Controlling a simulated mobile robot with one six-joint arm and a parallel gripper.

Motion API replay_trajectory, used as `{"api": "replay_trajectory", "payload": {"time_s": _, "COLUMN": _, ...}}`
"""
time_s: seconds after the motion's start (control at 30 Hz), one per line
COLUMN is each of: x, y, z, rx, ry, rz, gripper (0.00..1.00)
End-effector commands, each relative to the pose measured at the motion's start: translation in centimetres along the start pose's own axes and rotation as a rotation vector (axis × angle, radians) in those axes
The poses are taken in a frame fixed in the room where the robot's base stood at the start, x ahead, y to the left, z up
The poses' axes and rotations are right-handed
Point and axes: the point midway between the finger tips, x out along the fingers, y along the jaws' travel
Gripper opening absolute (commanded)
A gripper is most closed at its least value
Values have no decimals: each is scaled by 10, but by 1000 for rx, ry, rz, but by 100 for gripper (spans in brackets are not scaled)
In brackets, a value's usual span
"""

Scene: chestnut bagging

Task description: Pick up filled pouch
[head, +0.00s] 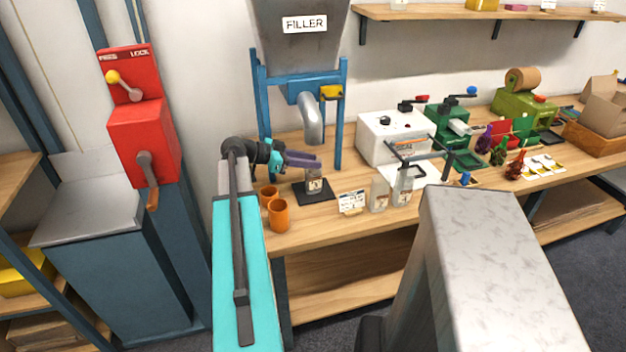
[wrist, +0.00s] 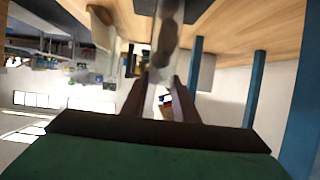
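The filled pouch (head: 314,182) is clear with a pale label and stands upright on a dark square pad (head: 316,196) below the filler spout. My gripper (head: 318,163) reaches in from the left, with its dark fingers level at the pouch's upper part. In the wrist view, the pouch (wrist: 168,40) shows dark brown contents and lies between the two fingertips (wrist: 163,82). The fingers are on either side of it. I cannot tell whether they touch or grip it.
The filler (head: 300,60) with its metal spout (head: 310,125) and blue frame stands close above. Two orange cups (head: 279,215) sit left of the pad. A small sign (head: 351,202) and clear pouches (head: 379,195) are to the right, before a white machine (head: 385,145).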

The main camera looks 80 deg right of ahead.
Motion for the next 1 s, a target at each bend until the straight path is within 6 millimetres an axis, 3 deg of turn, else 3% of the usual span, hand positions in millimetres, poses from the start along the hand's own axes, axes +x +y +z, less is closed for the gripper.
{"api": "replay_trajectory", "payload": {"time_s": 0.2, "x": 14, "y": 0, "z": -1, "rx": 0, "ry": 0, "rz": 0, "gripper": 27}}
{"api": "replay_trajectory", "payload": {"time_s": 0.73, "x": 14, "y": 0, "z": 0, "rx": 0, "ry": 0, "rz": -1, "gripper": 27}}
{"api": "replay_trajectory", "payload": {"time_s": 0.9, "x": 14, "y": 0, "z": 0, "rx": 0, "ry": 0, "rz": -1, "gripper": 0}}
{"api": "replay_trajectory", "payload": {"time_s": 1.0, "x": 13, "y": 0, "z": 0, "rx": 0, "ry": 0, "rz": -1, "gripper": 0}}
